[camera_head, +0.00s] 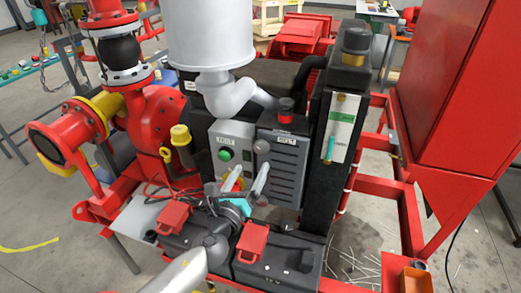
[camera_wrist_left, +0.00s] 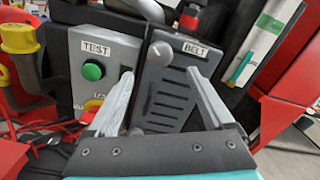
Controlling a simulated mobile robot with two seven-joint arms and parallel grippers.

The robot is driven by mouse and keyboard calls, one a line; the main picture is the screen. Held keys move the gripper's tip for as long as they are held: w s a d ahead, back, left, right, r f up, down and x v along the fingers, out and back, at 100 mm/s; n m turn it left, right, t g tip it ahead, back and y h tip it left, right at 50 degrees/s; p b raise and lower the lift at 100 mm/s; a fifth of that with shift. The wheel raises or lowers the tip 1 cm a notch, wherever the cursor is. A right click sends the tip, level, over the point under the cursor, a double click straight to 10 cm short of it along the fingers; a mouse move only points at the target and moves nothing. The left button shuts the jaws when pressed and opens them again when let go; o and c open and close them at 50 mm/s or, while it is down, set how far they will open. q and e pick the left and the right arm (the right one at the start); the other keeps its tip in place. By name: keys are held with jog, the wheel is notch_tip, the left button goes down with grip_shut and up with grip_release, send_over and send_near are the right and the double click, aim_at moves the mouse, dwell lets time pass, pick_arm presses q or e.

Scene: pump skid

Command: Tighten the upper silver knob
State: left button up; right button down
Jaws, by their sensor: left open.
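The upper silver knob (camera_head: 262,146) is a round grey knob near the top left of the dark slotted BELT panel (camera_head: 287,158). It also shows in the left wrist view (camera_wrist_left: 160,53), under and left of the BELT label. A lower silver knob (camera_wrist_left: 136,131) is partly visible at the panel's bottom left, close to a finger. My left gripper (camera_head: 247,177) is open in front of the panel, its fingers pointing up at it. In the left wrist view the upper knob shows just beyond the fingertips (camera_wrist_left: 159,72), apart from both.
Left of the panel is a grey TEST box (camera_head: 231,146) with a green button (camera_wrist_left: 93,70). A yellow-handled part (camera_head: 181,138) stands farther left. Two black boxes with red covers (camera_head: 251,243) lie below my gripper. A black column (camera_head: 343,130) stands right of the panel.

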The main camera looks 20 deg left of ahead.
aim_at(261, 150)
pick_arm(q)
jog(key=w, duration=0.8)
jog(key=shift+w+d+b, duration=0.2)
jog(key=shift+w+b, duration=0.15)
grip_shut()
dwell(0.4)
